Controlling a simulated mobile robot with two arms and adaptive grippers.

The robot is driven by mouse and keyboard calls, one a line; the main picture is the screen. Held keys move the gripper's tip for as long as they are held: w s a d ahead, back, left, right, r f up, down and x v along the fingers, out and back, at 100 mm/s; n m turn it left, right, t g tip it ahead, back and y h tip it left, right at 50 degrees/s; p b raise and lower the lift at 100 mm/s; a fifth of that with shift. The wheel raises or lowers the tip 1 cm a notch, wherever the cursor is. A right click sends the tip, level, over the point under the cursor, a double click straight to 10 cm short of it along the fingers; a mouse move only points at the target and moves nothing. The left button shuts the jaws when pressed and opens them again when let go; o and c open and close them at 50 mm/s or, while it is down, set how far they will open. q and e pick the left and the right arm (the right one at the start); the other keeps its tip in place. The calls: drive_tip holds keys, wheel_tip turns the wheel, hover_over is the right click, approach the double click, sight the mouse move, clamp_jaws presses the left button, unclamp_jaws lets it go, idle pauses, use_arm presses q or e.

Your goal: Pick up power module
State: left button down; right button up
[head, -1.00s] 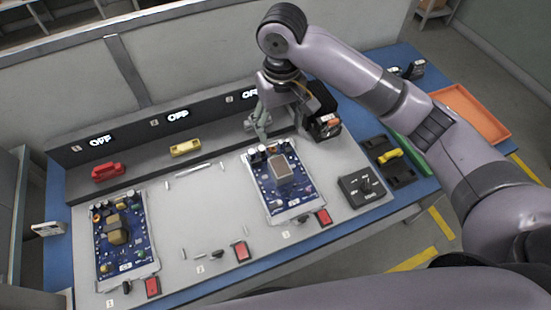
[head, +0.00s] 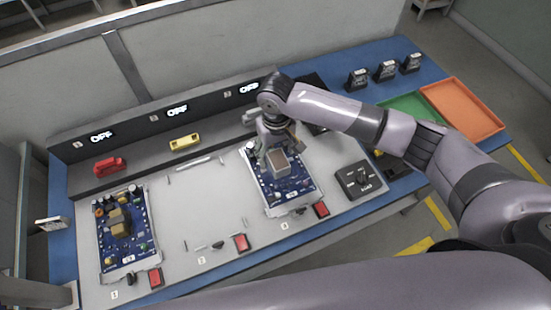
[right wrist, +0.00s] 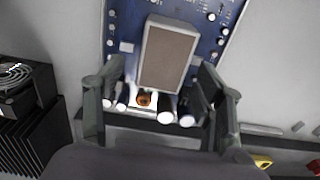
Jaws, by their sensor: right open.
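A blue circuit board (head: 296,196) lies at the right of the grey work panel in the head view. A grey-brown rectangular block (head: 279,162) sits on it. I cannot tell for sure which part is the power module. My right gripper (head: 268,146) is over the board's far edge, pointing down beside the block. In the right wrist view the board (right wrist: 208,42) and block (right wrist: 170,60) lie ahead of my open right gripper (right wrist: 160,75). Its fingers are on either side of the block's near end, with gaps visible. My left gripper is not in view.
A second board (head: 141,220) lies at the left of the panel. Red (head: 110,164) and yellow (head: 184,142) parts rest on the back ledge. A black control box (head: 358,180), green tray (head: 408,106) and orange tray (head: 462,108) are at right. A finned black fan unit (right wrist: 30,105) is beside the gripper.

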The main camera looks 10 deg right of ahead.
drive_tip(key=shift+f, duration=1.25)
drive_tip(key=shift+c, duration=0.5)
clamp_jaws()
drive_tip(key=shift+w+r, duration=0.1)
drive_tip(key=shift+w, duration=0.05)
